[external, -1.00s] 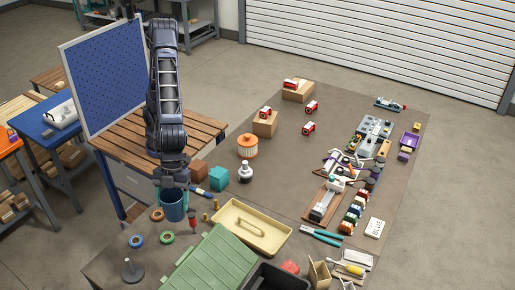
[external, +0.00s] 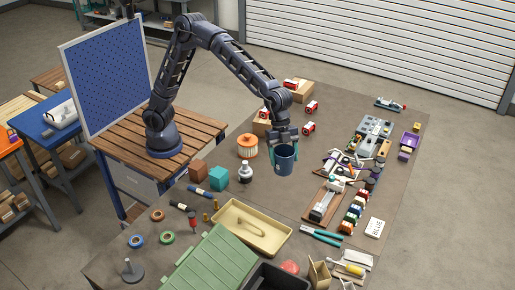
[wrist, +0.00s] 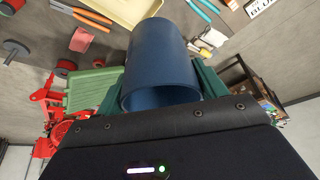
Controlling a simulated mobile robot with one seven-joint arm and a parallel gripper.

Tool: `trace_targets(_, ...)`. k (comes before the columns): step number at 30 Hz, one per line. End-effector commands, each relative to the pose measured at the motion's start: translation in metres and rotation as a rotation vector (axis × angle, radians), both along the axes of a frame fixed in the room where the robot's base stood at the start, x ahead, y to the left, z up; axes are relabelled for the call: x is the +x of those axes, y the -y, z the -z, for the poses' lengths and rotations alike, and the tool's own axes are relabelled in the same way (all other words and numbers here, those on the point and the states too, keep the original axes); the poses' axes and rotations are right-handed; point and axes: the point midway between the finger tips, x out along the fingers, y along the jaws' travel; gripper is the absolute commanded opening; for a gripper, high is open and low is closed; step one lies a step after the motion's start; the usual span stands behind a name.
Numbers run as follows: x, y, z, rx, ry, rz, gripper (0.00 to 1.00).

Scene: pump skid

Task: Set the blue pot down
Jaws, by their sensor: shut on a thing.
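The blue pot (external: 285,162) is a dark blue cylinder, close to upright, over the right-middle part of the bench. My gripper (external: 283,148) is shut on it, with the fingers at its upper part. In the wrist view the pot (wrist: 160,58) fills the space between the teal fingers, its open rim towards the camera. I cannot tell from these views whether its base touches the bench or how high it is held.
An orange-lidded jar (external: 247,146) and a white flask (external: 245,172) stand left of the pot. A wooden clamp board (external: 325,204) lies to its right, a cream tray (external: 250,229) in front. Red-and-white parts (external: 309,128) lie behind. Bare bench lies between pot and tray.

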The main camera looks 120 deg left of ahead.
Motion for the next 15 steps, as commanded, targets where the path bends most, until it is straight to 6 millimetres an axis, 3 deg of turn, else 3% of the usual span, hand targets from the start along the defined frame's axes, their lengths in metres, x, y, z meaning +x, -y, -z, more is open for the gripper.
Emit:
trace_targets(1,0.005,-0.024,0.0,0.0,0.001,-0.028,0.37)
trace_targets(3,0.009,-0.055,0.0,0.0,0.0,-0.061,0.37)
trace_targets(15,0.013,-0.219,0.0,-0.001,0.002,-0.237,0.37)
